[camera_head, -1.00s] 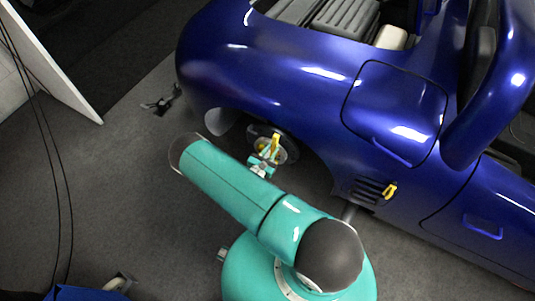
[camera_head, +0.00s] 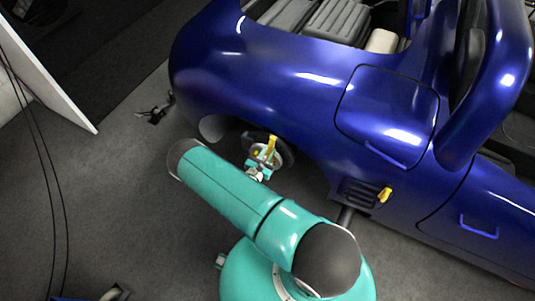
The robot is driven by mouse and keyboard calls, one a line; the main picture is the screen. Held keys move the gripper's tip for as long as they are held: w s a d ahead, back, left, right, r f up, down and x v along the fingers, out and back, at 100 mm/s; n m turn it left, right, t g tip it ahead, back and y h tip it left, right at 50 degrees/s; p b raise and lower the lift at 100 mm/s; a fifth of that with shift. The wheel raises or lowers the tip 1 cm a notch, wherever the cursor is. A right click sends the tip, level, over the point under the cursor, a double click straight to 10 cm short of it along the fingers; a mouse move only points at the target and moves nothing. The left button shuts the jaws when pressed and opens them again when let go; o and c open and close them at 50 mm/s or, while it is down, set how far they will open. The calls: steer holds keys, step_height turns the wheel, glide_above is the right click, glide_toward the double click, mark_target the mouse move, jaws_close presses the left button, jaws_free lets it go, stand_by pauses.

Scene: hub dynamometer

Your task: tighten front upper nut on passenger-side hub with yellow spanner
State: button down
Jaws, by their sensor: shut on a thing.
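The blue car's hub (camera_head: 277,152) shows in the wheel arch, partly hidden behind my gripper. My gripper (camera_head: 264,160) is small in view, in front of the hub, and is shut on the yellow spanner (camera_head: 271,146). The spanner stands roughly upright at the hub's face. I cannot tell whether it sits on a nut. The hub's nuts are too small to make out, and my teal arm hides the area below and left of the gripper.
The blue car body (camera_head: 290,80) fills the upper right, close above the hub. A yellow object (camera_head: 384,194) sits at the side vent. A dark stand-like item (camera_head: 155,112) lies on the floor by the car. A white panel (camera_head: 55,70) and hanging cables are at the left.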

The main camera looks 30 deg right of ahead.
steer(key=shift+x, duration=1.1)
steer(key=shift+s+d+f+m, duration=0.15)
steer(key=shift+s+d+m, duration=0.35)
steer(key=shift+s+m, duration=0.25)
steer(key=shift+s+d+f+m, duration=0.2)
steer(key=shift+s+d+m, duration=0.35)
steer(key=shift+s+m, duration=0.15)
steer(key=shift+s+d+f+m, duration=0.45)
steer(key=shift+s+m, duration=0.15)
steer(key=shift+s, duration=0.1)
steer(key=shift+s+d+f+m, duration=0.35)
steer(key=shift+s+d+m, duration=0.15)
steer(key=shift+s, duration=0.2)
